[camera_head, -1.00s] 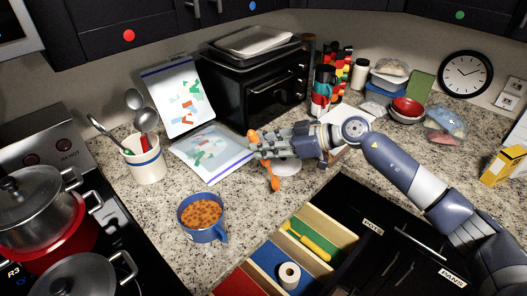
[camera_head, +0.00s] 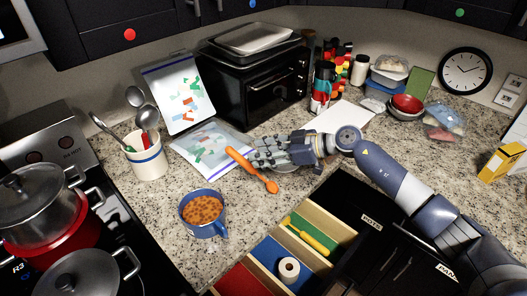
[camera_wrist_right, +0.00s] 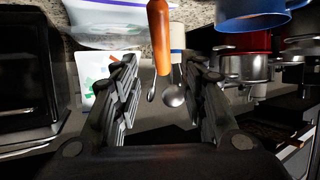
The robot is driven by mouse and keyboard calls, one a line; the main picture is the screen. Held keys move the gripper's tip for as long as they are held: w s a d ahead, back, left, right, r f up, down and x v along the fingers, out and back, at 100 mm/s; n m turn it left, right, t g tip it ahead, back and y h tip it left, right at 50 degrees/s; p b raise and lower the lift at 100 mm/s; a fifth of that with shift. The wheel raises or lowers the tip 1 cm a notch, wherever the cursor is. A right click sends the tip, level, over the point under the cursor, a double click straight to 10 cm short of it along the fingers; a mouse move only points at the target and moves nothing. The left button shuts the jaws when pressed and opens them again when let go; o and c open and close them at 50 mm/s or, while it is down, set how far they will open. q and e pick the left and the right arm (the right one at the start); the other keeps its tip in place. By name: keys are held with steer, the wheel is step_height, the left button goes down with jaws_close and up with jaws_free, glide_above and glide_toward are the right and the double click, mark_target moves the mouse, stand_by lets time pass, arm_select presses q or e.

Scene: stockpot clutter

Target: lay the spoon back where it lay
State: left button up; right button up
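The orange spoon (camera_head: 248,167) lies slantwise over the counter in the head view, its bowl end toward the front right. In the right wrist view its orange shaft (camera_wrist_right: 160,35) shows beyond the fingertips, in line with the gap between them. My right gripper (camera_head: 256,152) is just right of the spoon; its fingers (camera_wrist_right: 160,70) are spread, with a clear gap to the spoon on either side. A pale dish (camera_head: 285,170) under the gripper is mostly hidden. I cannot tell whether the spoon touches it. My left gripper is out of view.
A blue pot of beans (camera_head: 203,212) stands in front of the spoon. A utensil crock (camera_head: 148,163) and flat bags (camera_head: 212,147) are left and behind. The black toaster oven (camera_head: 262,92) stands behind my gripper. An open drawer (camera_head: 318,225) lies below the counter edge.

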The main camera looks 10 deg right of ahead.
steer(key=b+v, duration=0.3)
steer(key=v, duration=0.9)
steer(key=shift+r, duration=0.15)
stand_by(0.3)
